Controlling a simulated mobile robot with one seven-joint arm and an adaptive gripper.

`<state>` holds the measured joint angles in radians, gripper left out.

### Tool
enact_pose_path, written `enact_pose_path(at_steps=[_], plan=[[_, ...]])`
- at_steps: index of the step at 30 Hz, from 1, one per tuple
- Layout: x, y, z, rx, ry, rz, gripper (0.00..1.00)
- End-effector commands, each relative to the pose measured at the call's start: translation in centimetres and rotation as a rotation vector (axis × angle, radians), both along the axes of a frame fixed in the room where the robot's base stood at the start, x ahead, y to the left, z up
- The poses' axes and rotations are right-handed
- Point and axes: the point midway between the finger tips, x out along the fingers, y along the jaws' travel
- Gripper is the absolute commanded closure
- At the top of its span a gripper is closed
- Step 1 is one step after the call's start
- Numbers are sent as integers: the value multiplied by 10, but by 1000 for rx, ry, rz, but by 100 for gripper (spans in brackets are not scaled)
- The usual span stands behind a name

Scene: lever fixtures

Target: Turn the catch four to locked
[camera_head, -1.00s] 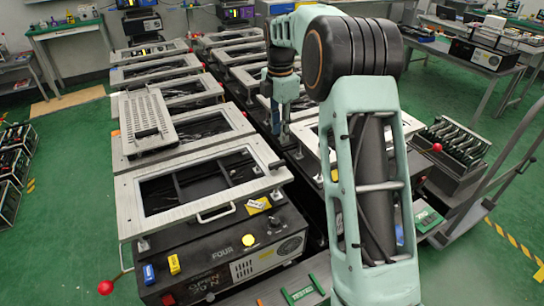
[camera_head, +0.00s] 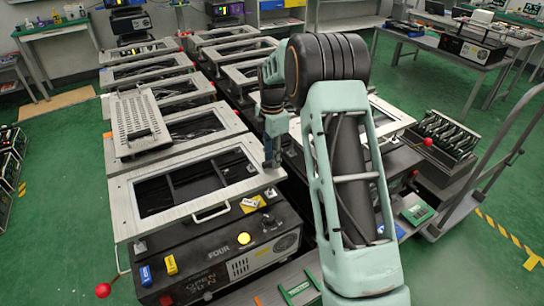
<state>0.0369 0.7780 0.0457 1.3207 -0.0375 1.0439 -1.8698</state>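The black unit marked FOUR (camera_head: 215,255) stands at the front left under a pale metal frame (camera_head: 150,222). I cannot tell for sure which part is the catch. My gripper (camera_head: 271,160) points down beside the frame's right end, well away from the red ball. Its fingers are too small and dark to read.
More framed units run back in two rows, with a perforated plate (camera_head: 138,122) lying on one at the left. My arm crosses the right row. A trolley (camera_head: 462,200) stands at the right. Green floor (camera_head: 60,220) is clear on the left.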

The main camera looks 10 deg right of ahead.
Motion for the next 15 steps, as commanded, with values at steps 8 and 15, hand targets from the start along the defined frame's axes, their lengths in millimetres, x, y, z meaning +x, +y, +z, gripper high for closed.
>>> enact_pose_path(at_steps=[8, 15], plan=[[0, 0, -1, 0, 0, 0, 76], [0, 0, -1, 0, 0, 1, 100]])
